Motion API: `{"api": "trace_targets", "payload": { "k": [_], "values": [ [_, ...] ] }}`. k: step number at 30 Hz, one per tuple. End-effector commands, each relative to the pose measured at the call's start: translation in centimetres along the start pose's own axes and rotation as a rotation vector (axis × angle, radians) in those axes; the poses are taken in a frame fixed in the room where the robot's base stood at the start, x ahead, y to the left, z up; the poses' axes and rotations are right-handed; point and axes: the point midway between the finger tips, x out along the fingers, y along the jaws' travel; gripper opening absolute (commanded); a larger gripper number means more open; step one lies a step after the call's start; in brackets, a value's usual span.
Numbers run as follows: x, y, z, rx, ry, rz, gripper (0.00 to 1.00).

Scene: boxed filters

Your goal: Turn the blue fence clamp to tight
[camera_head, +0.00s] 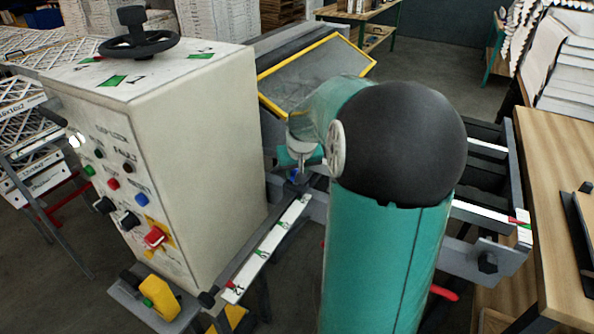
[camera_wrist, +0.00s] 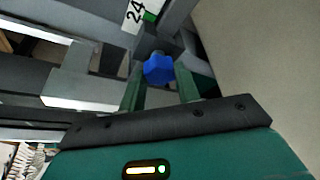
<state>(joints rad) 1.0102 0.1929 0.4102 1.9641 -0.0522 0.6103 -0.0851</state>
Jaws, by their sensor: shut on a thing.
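The blue fence clamp (camera_wrist: 158,68) is a small faceted knob on the grey fence metalwork in the wrist view. My gripper (camera_wrist: 159,76) has one green finger on each side of it and is shut on it. In the head view, my gripper (camera_head: 297,160) reaches down behind my teal arm at the far end of the scale rail. Only a bit of the blue clamp (camera_head: 294,175) shows there. Whether the clamp is tight or loose cannot be told.
A cream control cabinet (camera_head: 190,150) with buttons and a black handwheel (camera_head: 138,40) stands close to the left of my gripper. A white scale strip (camera_head: 268,248) runs along the rail. A yellow-edged guard (camera_head: 315,75) rises behind. A wooden bench (camera_head: 555,190) is at right.

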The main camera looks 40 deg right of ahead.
Motion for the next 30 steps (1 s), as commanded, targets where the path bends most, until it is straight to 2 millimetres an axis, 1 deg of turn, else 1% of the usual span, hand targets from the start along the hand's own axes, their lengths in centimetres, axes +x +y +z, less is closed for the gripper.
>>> {"api": "trace_targets", "payload": {
  "k": [1, 4, 24, 30],
  "values": [
    [-0.06, -0.35, -0.06, 0.032, 0.001, 0.016, 0.10],
    [-0.06, -0.49, -0.08, 0.120, 0.001, 0.052, 0.10],
    [0.07, -0.78, -0.31, 0.708, 0.001, 0.295, 0.10],
    [0.11, -0.82, -0.40, 0.859, 0.001, 0.358, 0.10]
  ]
}}
